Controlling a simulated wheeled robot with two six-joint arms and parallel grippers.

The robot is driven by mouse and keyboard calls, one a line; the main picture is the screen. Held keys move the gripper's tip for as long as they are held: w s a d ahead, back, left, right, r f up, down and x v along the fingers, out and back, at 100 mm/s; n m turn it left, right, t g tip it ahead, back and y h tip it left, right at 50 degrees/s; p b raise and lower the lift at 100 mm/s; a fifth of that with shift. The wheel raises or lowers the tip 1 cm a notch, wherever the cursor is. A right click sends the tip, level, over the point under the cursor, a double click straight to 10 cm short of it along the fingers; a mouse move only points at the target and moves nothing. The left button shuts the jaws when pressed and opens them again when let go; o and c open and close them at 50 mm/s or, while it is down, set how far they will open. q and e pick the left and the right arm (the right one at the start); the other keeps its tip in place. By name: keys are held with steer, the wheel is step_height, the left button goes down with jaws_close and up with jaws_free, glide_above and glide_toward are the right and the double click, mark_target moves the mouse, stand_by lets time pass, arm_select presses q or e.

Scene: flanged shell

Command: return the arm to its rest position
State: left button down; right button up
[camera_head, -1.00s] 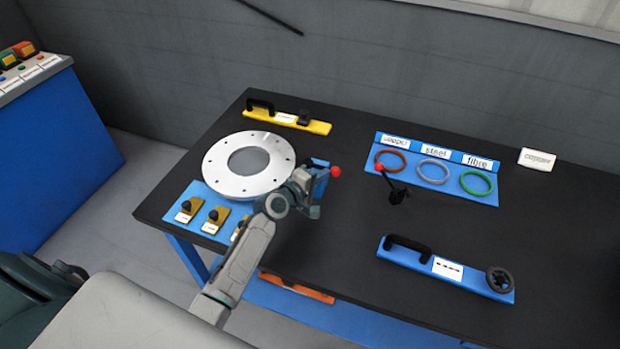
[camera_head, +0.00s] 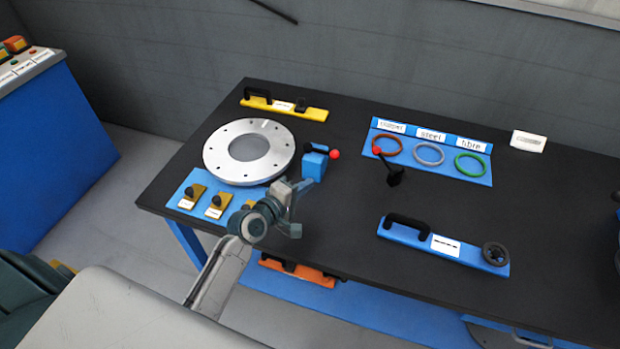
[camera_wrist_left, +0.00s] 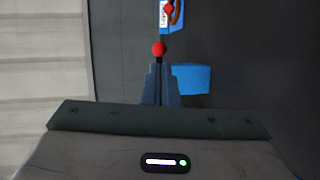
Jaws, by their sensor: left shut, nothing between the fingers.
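My left arm reaches in from the lower left, and its left gripper (camera_head: 299,190) is over the table between the flange and the blue lever block. In the left wrist view the gripper's fingers (camera_wrist_left: 160,78) are together with nothing between them. The blue block (camera_head: 314,164) with a red-knobbed lever stands just beyond the gripper. In the left wrist view the red knob (camera_wrist_left: 159,48) shows past the fingertips; I cannot tell the gap. My right gripper is not in view.
A round silver flange (camera_head: 232,170) lies on the black table (camera_head: 345,265). Around it are a yellow handled bar (camera_head: 314,113), a blue bar (camera_head: 408,236) with handle and wheel, a blue ring tray (camera_head: 400,168) and a black red-knobbed lever (camera_head: 394,176).

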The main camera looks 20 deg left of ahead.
arm_select(q)
steer(key=s+f+m+g+y, duration=0.1)
steer(key=s+f+m+g, duration=0.15)
steer(key=s+m, duration=0.4)
steer(key=s+f+m+g+y, duration=0.1)
steer(key=s+f+m+g, duration=0.2)
steer(key=s, duration=0.6)
steer(key=s+a+r+m+g+y, duration=0.1)
steer(key=s+a+m+g+y, duration=0.15)
steer(key=s, duration=0.45)
steer(key=s+a+m+g+y, duration=0.2)
steer(key=s+a+m+g, duration=0.15)
steer(key=s, duration=0.45)
step_height(320, 180, down, 30)
steer(key=a+g+b, duration=0.1)
steer(key=a+b, duration=0.1)
steer(key=s+f+g+b, duration=0.1)
steer(key=s+f, duration=1.7)
steer(key=f, duration=0.4)
steer(key=shift+s+a+f+n, duration=0.15)
steer(key=shift+s+a+n, duration=0.05)
steer(key=shift+a+n, duration=0.25)
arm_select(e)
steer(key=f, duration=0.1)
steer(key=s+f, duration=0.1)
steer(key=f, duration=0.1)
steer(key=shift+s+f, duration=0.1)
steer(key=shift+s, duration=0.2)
